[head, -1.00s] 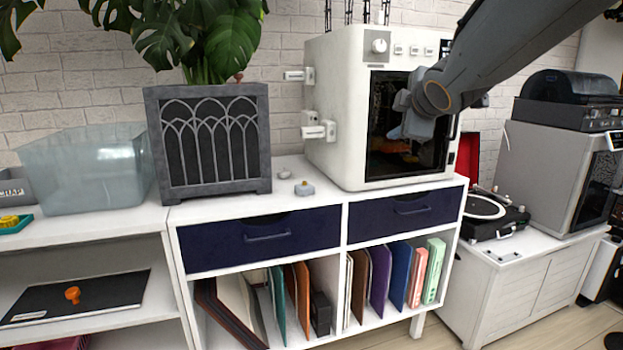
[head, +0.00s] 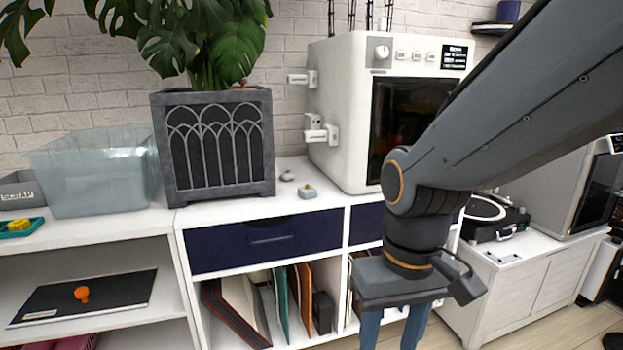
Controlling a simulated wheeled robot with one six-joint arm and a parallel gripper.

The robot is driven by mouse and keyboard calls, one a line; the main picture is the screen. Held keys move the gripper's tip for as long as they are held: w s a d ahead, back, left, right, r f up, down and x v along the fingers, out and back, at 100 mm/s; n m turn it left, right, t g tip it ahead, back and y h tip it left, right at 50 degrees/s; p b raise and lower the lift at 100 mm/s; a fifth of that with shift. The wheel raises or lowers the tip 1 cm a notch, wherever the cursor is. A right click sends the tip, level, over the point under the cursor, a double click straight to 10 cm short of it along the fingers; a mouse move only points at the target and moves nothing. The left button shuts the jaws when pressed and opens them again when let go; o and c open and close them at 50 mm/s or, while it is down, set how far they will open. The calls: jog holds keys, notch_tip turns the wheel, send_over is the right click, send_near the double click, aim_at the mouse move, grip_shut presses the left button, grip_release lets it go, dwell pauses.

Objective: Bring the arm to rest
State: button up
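My arm (head: 470,150) reaches in from the upper right and bends down at a joint in front of the white cabinet. My gripper (head: 392,335) points down at the bottom edge of the head view, in front of the shelf unit. Its two blue-grey fingers stand apart, with a gap between them and nothing seen in it. The fingertips are at or below the picture's edge. The arm hides part of the white machine's dark door, the right drawer and most of the folders in the right compartment.
The white machine (head: 340,120), a dark planter (head: 215,150) with a plant and a translucent bin (head: 95,175) stand on the shelf tops. Two small items lie between planter and machine. A record player (head: 490,215) sits at right. Floor shows at lower right.

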jog(key=d+r+m+p, duration=0.2)
jog(key=d+r+p, duration=0.6)
jog(key=p, duration=0.6)
jog(key=shift+s+r+m+h+p, duration=0.15)
jog(key=shift+r+m+h+p, duration=0.15)
jog(key=shift+r+p, duration=0.1)
